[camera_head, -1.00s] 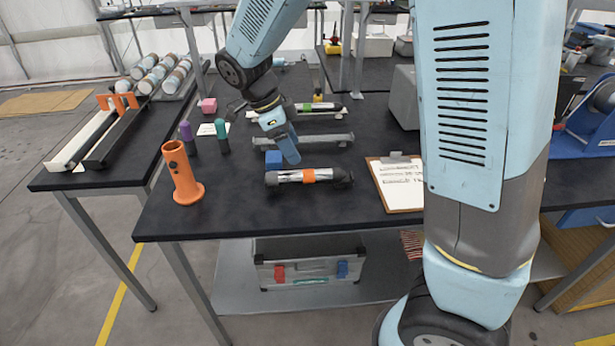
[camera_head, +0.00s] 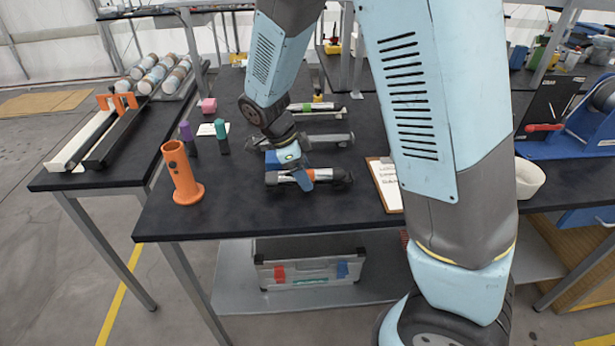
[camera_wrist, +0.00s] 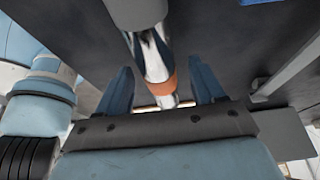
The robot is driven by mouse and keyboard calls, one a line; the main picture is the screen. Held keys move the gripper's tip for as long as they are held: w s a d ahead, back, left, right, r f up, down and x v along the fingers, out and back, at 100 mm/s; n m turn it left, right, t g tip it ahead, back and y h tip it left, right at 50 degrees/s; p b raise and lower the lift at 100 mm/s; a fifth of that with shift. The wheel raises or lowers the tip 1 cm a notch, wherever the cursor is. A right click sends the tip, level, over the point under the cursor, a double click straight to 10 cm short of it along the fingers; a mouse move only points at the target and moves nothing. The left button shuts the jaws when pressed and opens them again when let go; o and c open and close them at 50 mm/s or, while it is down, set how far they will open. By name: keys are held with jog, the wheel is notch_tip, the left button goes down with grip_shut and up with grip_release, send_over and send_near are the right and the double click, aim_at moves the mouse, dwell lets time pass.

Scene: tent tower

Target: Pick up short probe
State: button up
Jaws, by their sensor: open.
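The short probe (camera_head: 278,178) lies on the black bench near its front edge. It is a silver and dark cylinder with an orange band. My gripper (camera_head: 303,181) is low over its middle and hides part of the band in the head view. In the wrist view the probe (camera_wrist: 151,58) runs between the two blue fingers of my gripper (camera_wrist: 161,72), with its orange band near the palm. The fingers are open, with a gap on each side of the probe.
A clipboard (camera_head: 385,183) lies to the right. Bench is clear in front.

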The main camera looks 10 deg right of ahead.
jog(key=shift+c, duration=0.4)
grip_shut()
jog(key=shift+r, duration=0.1)
